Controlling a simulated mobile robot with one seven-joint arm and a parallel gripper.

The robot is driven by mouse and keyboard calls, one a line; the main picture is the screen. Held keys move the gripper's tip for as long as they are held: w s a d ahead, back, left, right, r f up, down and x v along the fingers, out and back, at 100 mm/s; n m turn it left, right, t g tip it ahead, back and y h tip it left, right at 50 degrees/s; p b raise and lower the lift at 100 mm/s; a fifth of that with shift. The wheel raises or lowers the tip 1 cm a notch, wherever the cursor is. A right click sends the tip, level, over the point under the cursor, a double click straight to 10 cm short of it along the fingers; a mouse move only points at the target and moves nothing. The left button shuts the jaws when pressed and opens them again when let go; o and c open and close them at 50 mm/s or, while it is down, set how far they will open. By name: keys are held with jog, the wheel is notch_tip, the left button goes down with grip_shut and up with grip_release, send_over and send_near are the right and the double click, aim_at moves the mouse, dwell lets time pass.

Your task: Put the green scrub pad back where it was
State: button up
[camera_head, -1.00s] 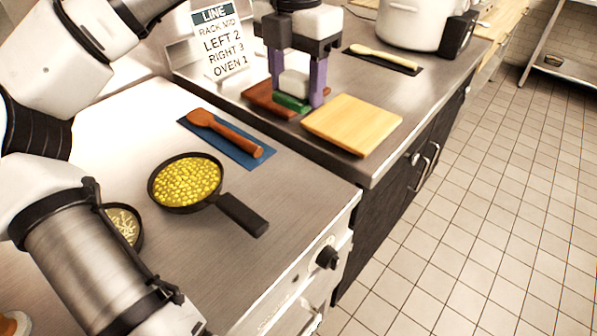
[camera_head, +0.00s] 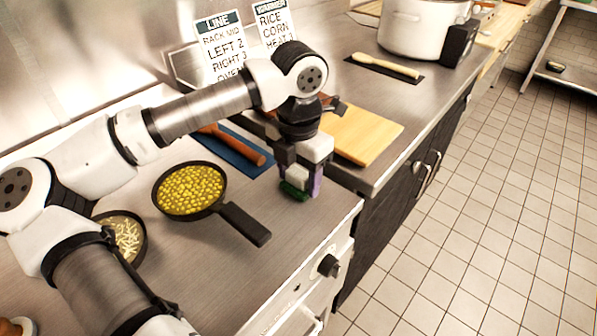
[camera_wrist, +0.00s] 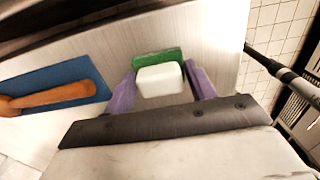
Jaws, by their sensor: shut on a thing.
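The green scrub pad (camera_head: 292,190) is a small block, green below with a white upper part. It also shows in the wrist view (camera_wrist: 157,57), where the white part (camera_wrist: 160,78) is nearest the camera. My gripper (camera_head: 302,186) is shut on it, a purple finger on each side. The gripper points down over the steel counter near its front edge, to the right of the corn pan's handle. I cannot tell whether the pad touches the counter.
A pan of yellow corn (camera_head: 190,190) and a bowl of pale food (camera_head: 124,238) stand left. A cutting board (camera_head: 366,133) lies behind my gripper. A white pot (camera_head: 412,28) stands at the back.

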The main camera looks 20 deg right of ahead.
aim_at(298, 172)
jog(key=shift+f, duration=0.2)
jog(key=o, duration=1)
jog(key=shift+r, duration=0.15)
notch_tip(298, 172, up, 12)
jog(key=shift+r+b, duration=0.1)
jog(key=shift+b, duration=0.3)
